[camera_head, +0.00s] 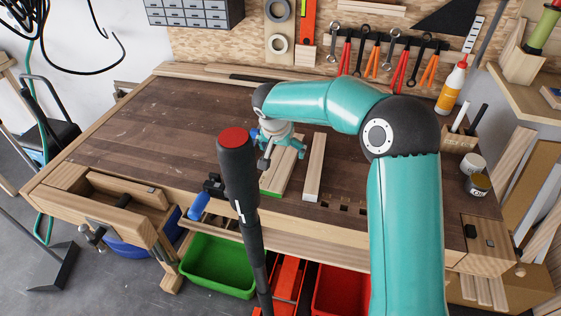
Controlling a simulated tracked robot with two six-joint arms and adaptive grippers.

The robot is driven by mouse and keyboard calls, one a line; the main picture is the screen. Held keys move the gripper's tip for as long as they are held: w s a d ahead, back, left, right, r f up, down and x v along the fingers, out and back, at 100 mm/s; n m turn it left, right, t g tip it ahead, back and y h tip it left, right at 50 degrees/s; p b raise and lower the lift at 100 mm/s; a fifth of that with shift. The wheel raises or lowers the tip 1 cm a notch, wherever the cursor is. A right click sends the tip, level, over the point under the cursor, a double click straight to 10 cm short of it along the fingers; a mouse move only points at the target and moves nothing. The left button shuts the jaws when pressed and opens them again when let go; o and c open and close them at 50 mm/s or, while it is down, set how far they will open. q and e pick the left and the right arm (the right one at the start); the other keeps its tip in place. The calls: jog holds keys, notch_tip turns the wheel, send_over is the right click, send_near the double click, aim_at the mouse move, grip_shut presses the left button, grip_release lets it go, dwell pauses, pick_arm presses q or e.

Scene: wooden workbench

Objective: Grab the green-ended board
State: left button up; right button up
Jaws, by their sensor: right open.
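The green-ended board (277,178) lies on the workbench (150,125), with its green end (269,193) toward the bench's front edge. A second, plain light board (314,168) lies to its right, with a dark gap between them. My right gripper (281,146) is over the far part of the green-ended board, with its fingers open. The wrist hides that far part, so I cannot tell whether the fingers touch the board. My left gripper is not in view.
A glue bottle (452,88), a holder (459,138) with pens and two small jars (475,174) stand at the bench's right side. Tools hang on the back panel. A green bin (218,265) sits below the front edge. The left bench top is clear.

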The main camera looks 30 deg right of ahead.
aim_at(283, 159)
jog(key=x, duration=0.1)
jog(key=p+x, duration=0.1)
jog(key=x, duration=0.3)
jog(key=shift+a, duration=0.3)
jog(key=shift+c, duration=0.3)
jog(key=shift+w, duration=0.1)
jog(key=c, duration=1.2)
